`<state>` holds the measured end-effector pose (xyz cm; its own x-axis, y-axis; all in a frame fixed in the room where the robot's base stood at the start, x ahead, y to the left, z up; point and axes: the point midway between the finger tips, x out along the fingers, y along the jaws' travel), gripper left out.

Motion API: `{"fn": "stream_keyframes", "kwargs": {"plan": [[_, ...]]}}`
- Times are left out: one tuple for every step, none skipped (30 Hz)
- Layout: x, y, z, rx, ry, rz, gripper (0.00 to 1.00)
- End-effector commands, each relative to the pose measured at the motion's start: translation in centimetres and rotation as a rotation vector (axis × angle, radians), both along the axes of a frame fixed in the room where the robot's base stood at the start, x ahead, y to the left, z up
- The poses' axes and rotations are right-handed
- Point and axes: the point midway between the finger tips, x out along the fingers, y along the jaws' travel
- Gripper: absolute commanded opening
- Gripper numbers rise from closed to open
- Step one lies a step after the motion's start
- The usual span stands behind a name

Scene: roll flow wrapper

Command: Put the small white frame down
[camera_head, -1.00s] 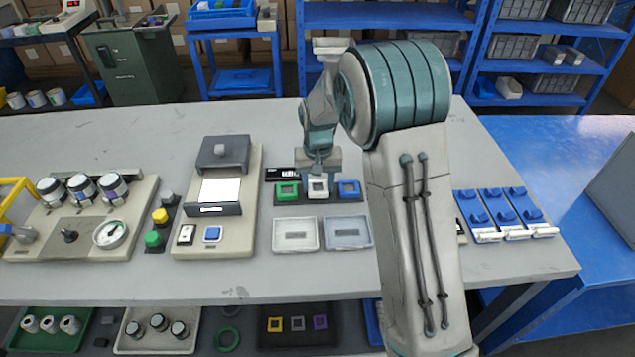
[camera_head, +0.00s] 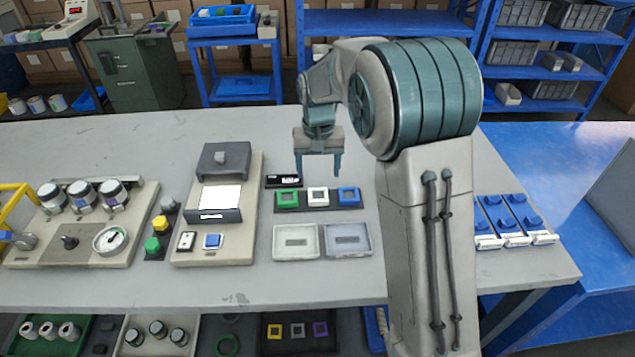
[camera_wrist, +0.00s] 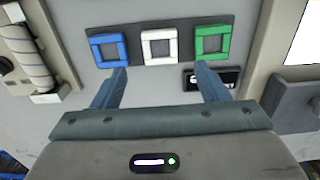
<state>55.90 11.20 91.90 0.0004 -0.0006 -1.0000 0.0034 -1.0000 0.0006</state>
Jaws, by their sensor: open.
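The small white frame (camera_head: 318,197) lies in the middle of a dark strip holder, between a green frame (camera_head: 287,199) and a blue frame (camera_head: 348,196). It also shows in the wrist view (camera_wrist: 159,47), with the blue frame (camera_wrist: 108,48) at left and the green frame (camera_wrist: 212,42) at right. My gripper (camera_head: 318,172) is open and empty. It hangs above and behind the strip, its two fingers apart and clear of the frames. In the wrist view my gripper (camera_wrist: 162,80) has nothing between its fingers.
Two pale trays, left (camera_head: 296,242) and right (camera_head: 347,240), lie in front of the strip. A small black display (camera_head: 284,181) stands behind its left end. A machine with a white sheet (camera_head: 220,197) stands at left. Blue-and-white pieces (camera_head: 513,220) lie at right.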

Motion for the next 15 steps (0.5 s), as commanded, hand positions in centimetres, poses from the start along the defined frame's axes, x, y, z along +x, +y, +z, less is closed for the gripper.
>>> {"fn": "stream_keyframes", "kwargs": {"plan": [[0.0,0.0,1.2,0.001,-0.004,0.000,0.68],[0.0,0.0,1.7,0.001,-0.003,0.000,0.68],[0.0,0.0,2.3,0.001,-0.003,0.000,0.68],[0.0,0.0,2.7,0.001,-0.002,0.000,0.68],[0.0,0.0,3.0,0.001,-0.002,0.000,0.68],[0.0,0.0,3.5,0.001,-0.002,0.000,0.68],[0.0,0.0,3.7,0.001,-0.002,0.000,0.68],[0.0,0.0,3.9,0.001,-0.001,0.000,0.68],[0.0,0.0,4.1,0.001,-0.001,0.000,0.68],[0.0,0.0,4.2,0.001,-0.001,0.000,0.68],[0.0,0.0,4.3,0.000,-0.001,0.000,0.68],[-0.1,0.0,4.4,0.001,-0.001,0.000,0.68],[-0.2,-0.1,4.5,0.001,-0.002,-0.001,0.68],[-0.3,-0.2,4.6,0.002,-0.003,-0.001,0.68],[-0.7,-0.5,4.9,0.003,-0.007,-0.002,0.68]]}}
